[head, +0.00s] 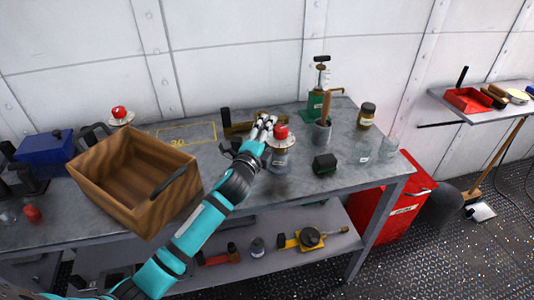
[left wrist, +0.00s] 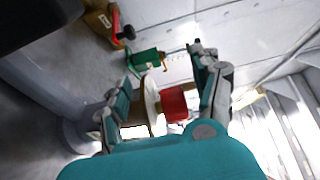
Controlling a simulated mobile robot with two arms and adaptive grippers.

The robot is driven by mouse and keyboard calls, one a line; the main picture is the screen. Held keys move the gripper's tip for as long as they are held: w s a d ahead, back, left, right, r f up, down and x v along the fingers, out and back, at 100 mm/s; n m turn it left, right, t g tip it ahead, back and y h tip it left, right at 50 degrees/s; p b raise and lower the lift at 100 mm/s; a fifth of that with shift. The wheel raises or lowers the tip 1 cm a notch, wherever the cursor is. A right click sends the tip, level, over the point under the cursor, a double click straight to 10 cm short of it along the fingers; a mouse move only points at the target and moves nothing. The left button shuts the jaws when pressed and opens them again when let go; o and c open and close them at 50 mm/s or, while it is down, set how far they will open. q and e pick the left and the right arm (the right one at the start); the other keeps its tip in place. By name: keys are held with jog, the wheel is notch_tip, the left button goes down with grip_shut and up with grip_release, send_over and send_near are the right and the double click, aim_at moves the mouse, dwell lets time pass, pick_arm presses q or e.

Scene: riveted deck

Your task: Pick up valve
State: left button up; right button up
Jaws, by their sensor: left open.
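What looks like the valve (head: 280,154) stands upright on the grey workbench, with a red knob on a pale round disc above a grey body. My left gripper (head: 256,138) is at its upper left, with the fingers apart close to the red top. In the left wrist view the red knob (left wrist: 174,103) and white disc (left wrist: 152,99) show between the two open fingers of the left gripper (left wrist: 163,88). I cannot tell whether the fingers touch it. Part of the body is hidden behind my gripper. My right gripper is not in view.
An open wooden crate (head: 128,206) stands left of my arm, with a similar red-topped item (head: 120,115) behind it.

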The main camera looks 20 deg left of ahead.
pick_arm(q)
jog(key=shift+c, duration=0.2)
grip_shut()
jog(key=shift+r, duration=0.15)
dwell(0.4)
